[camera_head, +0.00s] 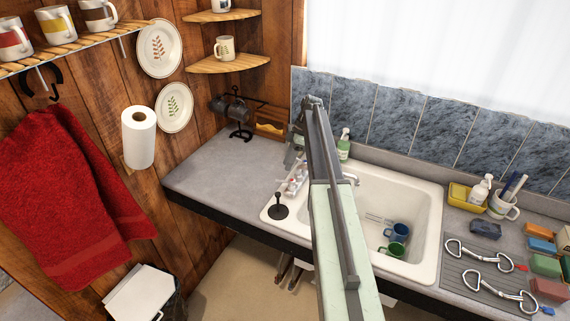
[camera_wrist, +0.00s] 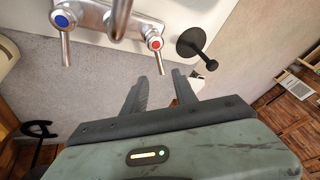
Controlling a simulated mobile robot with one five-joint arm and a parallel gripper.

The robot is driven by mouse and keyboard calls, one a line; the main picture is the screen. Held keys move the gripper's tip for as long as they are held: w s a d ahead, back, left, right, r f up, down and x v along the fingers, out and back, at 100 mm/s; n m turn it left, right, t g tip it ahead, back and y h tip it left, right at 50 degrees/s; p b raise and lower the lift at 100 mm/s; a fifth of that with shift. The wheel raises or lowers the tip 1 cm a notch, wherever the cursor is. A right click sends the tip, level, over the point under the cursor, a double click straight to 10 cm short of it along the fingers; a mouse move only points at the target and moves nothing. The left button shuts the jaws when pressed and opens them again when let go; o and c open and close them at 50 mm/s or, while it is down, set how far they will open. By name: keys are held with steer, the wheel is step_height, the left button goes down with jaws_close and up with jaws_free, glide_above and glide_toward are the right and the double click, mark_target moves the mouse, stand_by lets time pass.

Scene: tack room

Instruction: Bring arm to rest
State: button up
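My arm reaches out over the sink (camera_head: 432,215) in the head view, its far end above the counter by the tap. My gripper (camera_wrist: 158,78) shows in the wrist view with its two dark fingers apart and nothing between them. The red-marked tap handle (camera_wrist: 155,43) lies just beyond the fingertips; I cannot tell whether they touch. The blue-marked tap handle (camera_wrist: 63,18) is to the left. In the head view the fingers are mostly hidden by my arm.
A black plunger-like stopper (camera_head: 279,211) stands at the sink's left corner. A green soap bottle (camera_head: 344,145) is behind the sink. Blue and green mugs (camera_head: 396,232) lie in the basin. Bits (camera_head: 490,253) lie on the right. The left counter (camera_head: 215,170) is mostly clear.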

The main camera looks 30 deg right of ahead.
steer(key=shift+d+r, duration=0.1)
steer(key=shift+r, duration=0.2)
steer(key=s+a+f+n+b, duration=0.1)
steer(key=s+a+f+b, duration=0.15)
steer(key=a, duration=0.55)
steer(key=s+a+f+g+h+b, duration=0.1)
steer(key=s+a+f+b, duration=0.1)
steer(key=a+f+b, duration=0.35)
steer(key=s+a+f+n+b, duration=0.1)
steer(key=s+a+f, duration=0.1)
steer(key=a, duration=0.7)
steer(key=s+a+f+m+h+b, duration=0.1)
steer(key=s+a+f+m+h, duration=0.1)
steer(key=s+m, duration=0.6)
steer(key=s+a+f+m+t+h+b, duration=0.1)
steer(key=s+a+f+m+h+b, duration=0.1)
steer(key=s+m, duration=0.5)
steer(key=shift+s+a+m+t, duration=0.3)
steer(key=shift+s+a+m, duration=0.1)
steer(key=shift+m, duration=0.1)
